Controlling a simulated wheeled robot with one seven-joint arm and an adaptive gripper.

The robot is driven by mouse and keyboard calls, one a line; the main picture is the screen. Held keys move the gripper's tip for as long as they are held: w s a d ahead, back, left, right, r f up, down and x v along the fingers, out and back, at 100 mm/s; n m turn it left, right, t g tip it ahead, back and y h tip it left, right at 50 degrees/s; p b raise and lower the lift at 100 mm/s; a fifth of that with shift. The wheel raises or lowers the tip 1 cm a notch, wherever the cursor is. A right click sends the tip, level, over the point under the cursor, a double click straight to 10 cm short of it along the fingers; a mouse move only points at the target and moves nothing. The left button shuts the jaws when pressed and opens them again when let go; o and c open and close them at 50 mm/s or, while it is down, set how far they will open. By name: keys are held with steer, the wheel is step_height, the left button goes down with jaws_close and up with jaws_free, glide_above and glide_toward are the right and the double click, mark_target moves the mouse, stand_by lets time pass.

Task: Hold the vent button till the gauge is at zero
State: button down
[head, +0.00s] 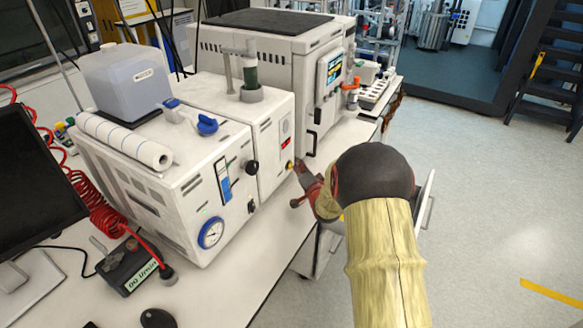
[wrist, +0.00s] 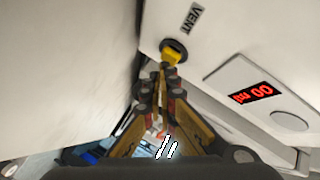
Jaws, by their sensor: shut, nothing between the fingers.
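The yellow vent button (wrist: 173,52) sits in a dark round collar on the white panel, with a VENT label (wrist: 192,17) beside it. It also shows small in the head view (head: 290,165). My gripper (wrist: 163,80) is shut and empty, its fingertips right at the button. I cannot tell whether they press it or just touch it. A round gauge (head: 210,232) with a blue rim is low on the front of the left white unit. Its needle is too small to read. A red lit display (wrist: 252,93) appears to show 00, seen tilted.
A white reactor unit with a screen (head: 330,72) stands behind the panel. A plastic tank (head: 125,80) and a paper roll (head: 125,140) are on the left unit. A red coiled hose (head: 92,200) and a monitor (head: 35,180) are at left. The floor at right is open.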

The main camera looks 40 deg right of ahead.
steer(key=shift+w+a, duration=0.15)
steer(key=shift+w, duration=0.25)
stand_by(1.2)
steer(key=shift+s+d, duration=0.35)
steer(key=shift+s, duration=0.45)
steer(key=shift+s+d+p, duration=0.2)
steer(key=shift+s+d, duration=0.1)
steer(key=shift+s, duration=0.45)
steer(key=shift+s+d+p, duration=0.15)
steer(key=shift+s+d, duration=0.2)
steer(key=shift+s, duration=0.45)
steer(key=shift+s+d+p, duration=0.2)
steer(key=shift+s+d, duration=0.1)
steer(key=shift+s, duration=0.45)
